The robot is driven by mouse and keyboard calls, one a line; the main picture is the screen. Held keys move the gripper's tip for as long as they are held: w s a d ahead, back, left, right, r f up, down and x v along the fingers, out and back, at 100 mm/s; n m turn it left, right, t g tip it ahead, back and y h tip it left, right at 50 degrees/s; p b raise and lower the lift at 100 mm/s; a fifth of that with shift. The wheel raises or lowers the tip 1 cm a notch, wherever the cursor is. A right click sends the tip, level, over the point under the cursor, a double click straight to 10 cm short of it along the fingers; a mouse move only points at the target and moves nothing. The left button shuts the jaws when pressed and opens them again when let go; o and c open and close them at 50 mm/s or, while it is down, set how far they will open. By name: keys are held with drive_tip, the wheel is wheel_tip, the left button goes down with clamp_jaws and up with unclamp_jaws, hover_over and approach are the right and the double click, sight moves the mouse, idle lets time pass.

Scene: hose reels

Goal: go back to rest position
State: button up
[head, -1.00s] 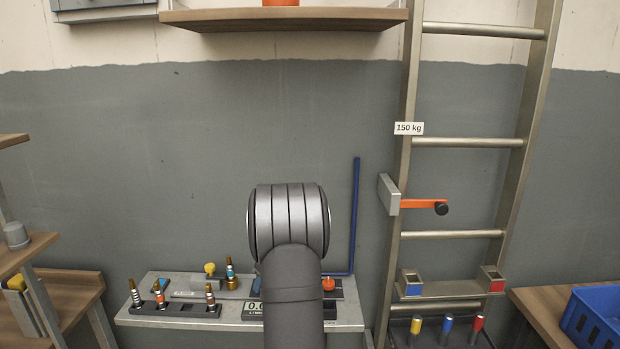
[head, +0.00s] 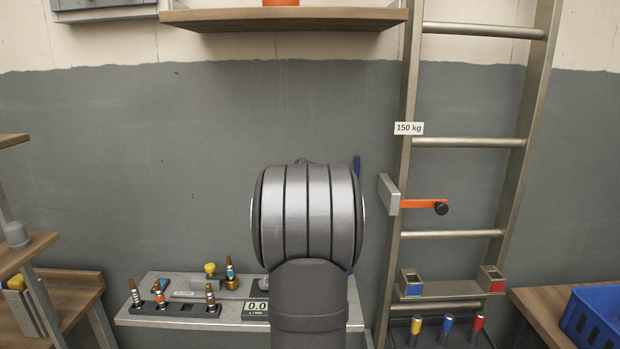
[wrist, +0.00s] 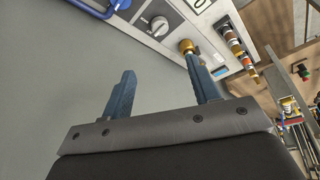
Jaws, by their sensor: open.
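My gripper (wrist: 162,92) shows in the wrist view with its two blue-grey fingers apart and nothing between them. Past the fingers is the grey wall. In the head view my arm stands in front of the bench and hides the gripper. The grey bench (head: 155,318) is partly behind my arm, and its edge with brass fittings (wrist: 187,47) lies beyond the fingers in the wrist view. No contact between the fingers and the fittings can be made out.
A rack of nozzles (head: 175,309) and a display (head: 256,309) are on the bench. A ladder (head: 460,142) with an orange lever (head: 418,203) stands to the right. A wooden shelf (head: 283,18) hangs above. A blue crate (head: 592,318) is at lower right. The wall between is bare.

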drive_tip(key=x, duration=1.7)
drive_tip(key=shift+a+f, duration=0.3)
drive_tip(key=shift+r+m+t, duration=0.1)
drive_tip(key=shift+m+t, duration=0.2)
drive_tip(key=shift+m, duration=0.3)
drive_tip(key=shift+a+m+t+h, duration=0.15)
drive_tip(key=shift+m+h, duration=0.25)
drive_tip(key=shift+m, duration=0.75)
drive_tip(key=shift+d+m+t+h, duration=0.1)
drive_tip(key=shift+m+t+h, duration=0.25)
drive_tip(key=shift+m, duration=0.8)
drive_tip(key=shift+a+m+t+h, duration=0.15)
drive_tip(key=shift+m+h, duration=0.45)
drive_tip(key=shift+m, duration=0.95)
drive_tip(key=shift+a+m+t+h, duration=0.15)
drive_tip(key=shift+m+h, duration=0.4)
drive_tip(key=shift+m, duration=1)
drive_tip(key=shift+v, duration=0.9)
drive_tip(key=shift+d, duration=0.1)
drive_tip(key=shift+x, duration=1.05)
drive_tip(key=shift+d+r+n+y, duration=0.1)
drive_tip(key=shift+n+y, duration=0.4)
drive_tip(key=shift+n, duration=0.8)
drive_tip(key=shift+d+n+y, duration=0.1)
drive_tip(key=shift+n+y, duration=0.4)
drive_tip(key=shift+n, duration=0.8)
drive_tip(key=shift+s, duration=0.1)
